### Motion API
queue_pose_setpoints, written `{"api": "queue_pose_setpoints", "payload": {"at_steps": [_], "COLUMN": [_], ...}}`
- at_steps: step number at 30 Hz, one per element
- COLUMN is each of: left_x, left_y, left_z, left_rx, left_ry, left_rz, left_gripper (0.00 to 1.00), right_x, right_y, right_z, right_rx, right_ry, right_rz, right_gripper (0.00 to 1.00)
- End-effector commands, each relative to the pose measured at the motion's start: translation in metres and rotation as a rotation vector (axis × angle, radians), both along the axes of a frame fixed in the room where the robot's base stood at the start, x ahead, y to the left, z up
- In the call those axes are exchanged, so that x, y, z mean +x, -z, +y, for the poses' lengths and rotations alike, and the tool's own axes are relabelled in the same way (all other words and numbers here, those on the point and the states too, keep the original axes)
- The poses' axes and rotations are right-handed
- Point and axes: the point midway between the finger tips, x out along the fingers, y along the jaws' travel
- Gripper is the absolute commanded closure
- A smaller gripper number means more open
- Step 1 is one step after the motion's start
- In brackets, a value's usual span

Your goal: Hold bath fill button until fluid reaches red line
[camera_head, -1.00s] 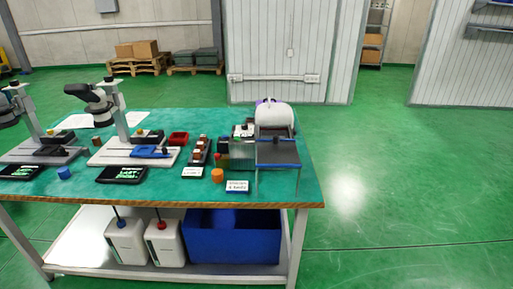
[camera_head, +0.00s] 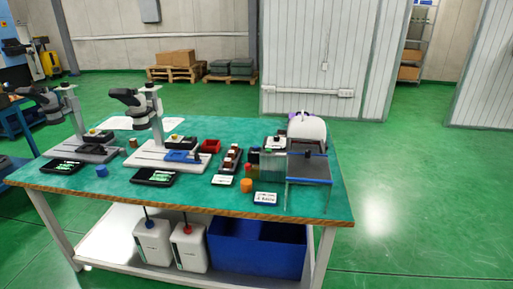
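No fill button, fluid or red line can be made out at this distance. A green-topped workbench (camera_head: 225,196) stands ahead of me. Two stands with dark heads are on the bench, the nearer-to-centre one (camera_head: 155,120) and the left one (camera_head: 72,115). Neither of my grippers is in view.
A blue bin (camera_head: 257,250) and two white canisters (camera_head: 153,241) sit on the bench's lower shelf. Green floor (camera_head: 420,200) is free to the right.

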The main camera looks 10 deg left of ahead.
Motion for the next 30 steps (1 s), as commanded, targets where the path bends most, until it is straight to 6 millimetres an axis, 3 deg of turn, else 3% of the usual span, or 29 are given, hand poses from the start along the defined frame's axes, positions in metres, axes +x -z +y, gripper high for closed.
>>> {"api": "queue_pose_setpoints", "payload": {"at_steps": [6,10,30], "left_x": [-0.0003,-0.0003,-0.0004], "left_y": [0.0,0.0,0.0], "left_z": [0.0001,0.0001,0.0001], "left_rx": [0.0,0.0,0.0], "left_ry": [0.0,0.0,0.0], "left_rz": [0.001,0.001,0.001], "left_gripper": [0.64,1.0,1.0], "right_x": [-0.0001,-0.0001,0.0], "right_y": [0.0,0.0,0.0], "right_z": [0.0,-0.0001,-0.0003], "right_rx": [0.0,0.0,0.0], "right_ry": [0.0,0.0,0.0], "right_rz": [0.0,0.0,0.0], "right_gripper": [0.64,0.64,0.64]}}
